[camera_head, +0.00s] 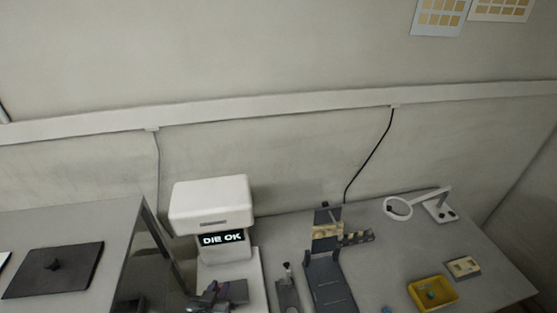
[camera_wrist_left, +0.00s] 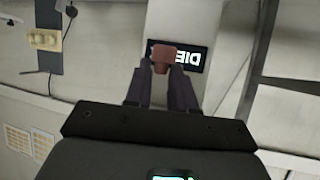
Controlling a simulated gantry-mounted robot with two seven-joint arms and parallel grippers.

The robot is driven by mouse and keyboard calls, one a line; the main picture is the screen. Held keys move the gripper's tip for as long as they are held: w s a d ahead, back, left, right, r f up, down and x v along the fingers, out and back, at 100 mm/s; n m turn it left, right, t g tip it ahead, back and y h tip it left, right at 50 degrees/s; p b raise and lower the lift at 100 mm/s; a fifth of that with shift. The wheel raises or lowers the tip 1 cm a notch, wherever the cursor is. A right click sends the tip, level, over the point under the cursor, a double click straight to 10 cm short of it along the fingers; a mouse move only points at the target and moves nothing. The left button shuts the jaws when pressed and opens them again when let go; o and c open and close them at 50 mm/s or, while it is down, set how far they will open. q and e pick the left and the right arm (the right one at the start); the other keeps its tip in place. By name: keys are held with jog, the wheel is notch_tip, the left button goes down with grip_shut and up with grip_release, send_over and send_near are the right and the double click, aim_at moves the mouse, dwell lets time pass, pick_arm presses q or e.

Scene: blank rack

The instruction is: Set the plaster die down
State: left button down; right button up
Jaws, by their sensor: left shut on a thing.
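My left gripper (camera_head: 222,295) is at the bottom of the head view, in front of the white machine (camera_head: 211,205). In the left wrist view the two dark fingers (camera_wrist_left: 162,88) are shut on a small reddish-brown piece, which I take to be the plaster die (camera_wrist_left: 163,54). It sits between the fingertips, in front of the machine's screen. In the head view I cannot make the die out at the gripper. The lit screen (camera_head: 222,239) reads "DIE OK". My right gripper is not in view.
Right of the machine stand a dark rack (camera_head: 328,280) with beige blocks and a slim dark holder (camera_head: 287,294). A yellow tray (camera_head: 412,292), a beige block (camera_head: 463,267) and a ring lamp (camera_head: 398,208) are farther right. A dark plate (camera_head: 52,270) lies at left.

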pick_arm(q)
jog(key=s+a+r+p, duration=0.2)
jog(key=s+r+p, duration=0.1)
jog(key=r+p, duration=0.5)
jog(key=s+a+r+p, duration=0.3)
jog(key=r+p, duration=0.5)
jog(key=p, duration=0.2)
jog(key=shift+s+n+y, duration=0.15)
jog(key=shift+n+y, duration=0.25)
